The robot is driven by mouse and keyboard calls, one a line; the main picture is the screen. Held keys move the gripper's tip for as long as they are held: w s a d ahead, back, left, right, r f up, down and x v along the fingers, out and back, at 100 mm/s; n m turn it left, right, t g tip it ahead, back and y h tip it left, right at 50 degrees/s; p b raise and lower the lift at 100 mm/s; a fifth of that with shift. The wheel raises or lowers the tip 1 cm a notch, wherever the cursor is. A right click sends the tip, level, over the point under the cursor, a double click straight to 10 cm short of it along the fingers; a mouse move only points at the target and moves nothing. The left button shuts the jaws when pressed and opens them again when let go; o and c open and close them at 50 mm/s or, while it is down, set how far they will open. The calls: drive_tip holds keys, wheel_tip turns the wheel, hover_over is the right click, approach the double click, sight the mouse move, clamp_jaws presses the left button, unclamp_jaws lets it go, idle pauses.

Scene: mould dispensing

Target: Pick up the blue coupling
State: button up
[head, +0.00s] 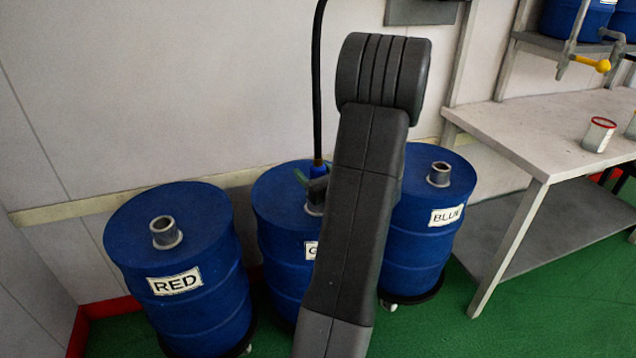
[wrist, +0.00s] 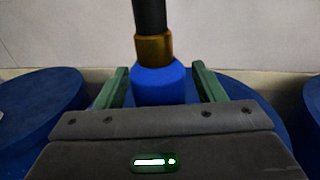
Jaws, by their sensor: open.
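The blue coupling (wrist: 158,84) stands upright in the middle of the wrist view, with a brass collar and a black hose above it. In the head view the blue coupling (head: 318,170) is at the middle drum, under the hanging hose. My gripper (wrist: 160,68) is open, with one green finger on each side of the coupling. A gap shows between each finger and the coupling. In the head view my gripper (head: 312,182) is partly hidden by my arm. The coupling's lower end is hidden behind the gripper body in the wrist view.
The middle blue drum (head: 273,215) is partly covered by my arm. The RED drum (head: 205,220) stands left and the BLUE drum (head: 425,215) right. The black hose (head: 316,80) rises by the wall. A table (head: 540,125) with a white tin (head: 598,134) is at the right.

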drive_tip(key=shift+c, duration=0.4)
drive_tip(key=c, duration=1.1)
drive_tip(key=shift+r, duration=0.15)
wheel_tip(320, 180, up, 10)
drive_tip(key=p, duration=0.3)
